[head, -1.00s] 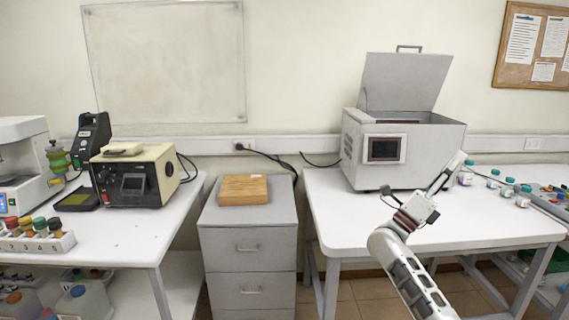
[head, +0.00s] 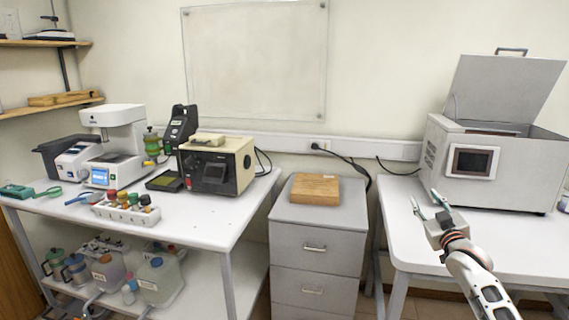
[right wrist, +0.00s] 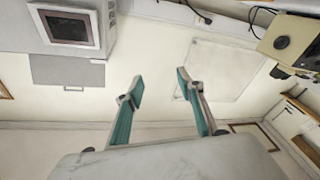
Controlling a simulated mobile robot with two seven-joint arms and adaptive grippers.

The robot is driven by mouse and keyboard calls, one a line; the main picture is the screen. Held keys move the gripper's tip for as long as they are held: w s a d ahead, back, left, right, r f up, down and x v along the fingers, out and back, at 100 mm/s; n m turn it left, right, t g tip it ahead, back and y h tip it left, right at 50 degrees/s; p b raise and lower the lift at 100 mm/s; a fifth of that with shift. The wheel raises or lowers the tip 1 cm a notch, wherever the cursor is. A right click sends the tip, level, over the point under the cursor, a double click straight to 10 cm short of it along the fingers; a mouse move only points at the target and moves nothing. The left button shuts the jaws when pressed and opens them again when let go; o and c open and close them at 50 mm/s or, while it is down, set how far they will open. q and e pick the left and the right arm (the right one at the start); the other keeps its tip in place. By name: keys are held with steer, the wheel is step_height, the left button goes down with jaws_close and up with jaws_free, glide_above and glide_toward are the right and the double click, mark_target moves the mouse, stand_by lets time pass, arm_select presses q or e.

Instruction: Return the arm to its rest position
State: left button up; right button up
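My right arm comes in from the lower right of the head view. Its gripper (head: 428,202) is raised over the left part of the right table (head: 400,235), left of the grey box with its lid up (head: 490,160). In the right wrist view the two teal-padded fingers of this gripper (right wrist: 159,84) are spread apart with nothing between them. That view shows the wall, part of the grey box (right wrist: 75,28) and its dark screen. My left gripper is in neither view.
A grey drawer cabinet (head: 316,252) with a wooden block (head: 315,189) on it stands between the tables. The left table (head: 185,222) carries a beige instrument (head: 218,165), a white machine (head: 115,150) and a rack of bottles (head: 125,210). Floor room in front is mostly out of view.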

steer(key=s+a+f+g, duration=0.25)
steer(key=s+f, duration=0.25)
steer(key=f, duration=0.4)
steer(key=s+a+f+n+g+y, duration=0.1)
steer(key=s+a+f, duration=0.35)
steer(key=f, duration=0.45)
steer(key=s+a+f+g, duration=0.1)
steer(key=s+a+f, duration=0.1)
steer(key=s+f, duration=0.55)
steer(key=s+a+f+g, duration=0.1)
steer(key=s+a+f, duration=0.3)
steer(key=s, duration=0.6)
steer(key=s+a+f+g+y, duration=0.1)
steer(key=s+a+f+g, duration=0.1)
steer(key=s+f, duration=0.5)
steer(key=s+a+f+m+g+y, duration=0.1)
steer(key=s+a+f, duration=0.4)
steer(key=s, duration=0.9)
steer(key=shift+a+f, duration=0.3)
steer(key=shift+s+g, duration=0.1)
steer(key=shift+g, duration=0.15)
